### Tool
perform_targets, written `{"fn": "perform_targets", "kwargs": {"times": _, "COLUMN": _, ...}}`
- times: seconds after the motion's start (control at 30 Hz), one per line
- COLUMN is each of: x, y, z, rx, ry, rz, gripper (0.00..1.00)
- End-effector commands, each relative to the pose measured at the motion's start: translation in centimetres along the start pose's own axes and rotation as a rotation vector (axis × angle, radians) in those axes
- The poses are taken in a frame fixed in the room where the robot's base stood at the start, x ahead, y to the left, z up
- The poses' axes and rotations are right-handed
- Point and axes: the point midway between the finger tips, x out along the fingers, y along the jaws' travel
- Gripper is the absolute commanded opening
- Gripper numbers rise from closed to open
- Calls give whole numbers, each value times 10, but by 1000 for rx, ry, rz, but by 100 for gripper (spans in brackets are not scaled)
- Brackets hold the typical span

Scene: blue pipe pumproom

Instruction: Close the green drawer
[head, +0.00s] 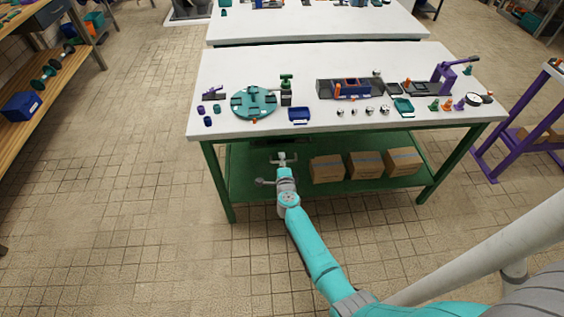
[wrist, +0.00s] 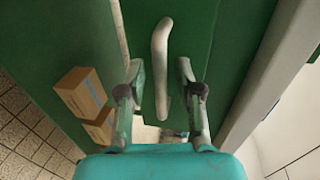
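The green drawer (wrist: 194,30) shows in the wrist view as a flat green front with a pale curved handle (wrist: 160,50). My gripper (wrist: 160,68) is open, with one finger on each side of the handle's lower part. I cannot tell whether either finger touches it. In the head view my gripper (head: 283,158) is below the front edge of the white-topped workbench (head: 345,125), left of its middle. The drawer is mostly hidden under the bench top there, and how far it stands out is unclear.
Cardboard boxes (head: 327,169) sit on the bench's green lower shelf, right of my gripper; one also shows in the wrist view (wrist: 80,92). A green bench leg (head: 217,182) stands to the left. Several small parts and fixtures lie on the top. The tiled floor in front is clear.

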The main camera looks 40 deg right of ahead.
Motion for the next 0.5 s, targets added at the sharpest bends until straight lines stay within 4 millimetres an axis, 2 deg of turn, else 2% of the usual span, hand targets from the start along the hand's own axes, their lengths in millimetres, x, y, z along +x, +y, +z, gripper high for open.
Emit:
{"fn": "perform_targets", "kwargs": {"times": 0.03, "x": 0, "y": 0, "z": 0, "rx": 0, "ry": 0, "rz": 0, "gripper": 17}}
{"fn": "perform_targets", "kwargs": {"times": 0.1, "x": 0, "y": 0, "z": 0, "rx": 0, "ry": 0, "rz": 0, "gripper": 0}}
{"fn": "perform_targets", "kwargs": {"times": 0.37, "x": 0, "y": 0, "z": 0, "rx": 0, "ry": 0, "rz": 0, "gripper": 0}}
{"fn": "perform_targets", "kwargs": {"times": 0.5, "x": 11, "y": -3, "z": 0, "rx": -1, "ry": 0, "rz": -2, "gripper": 0}}
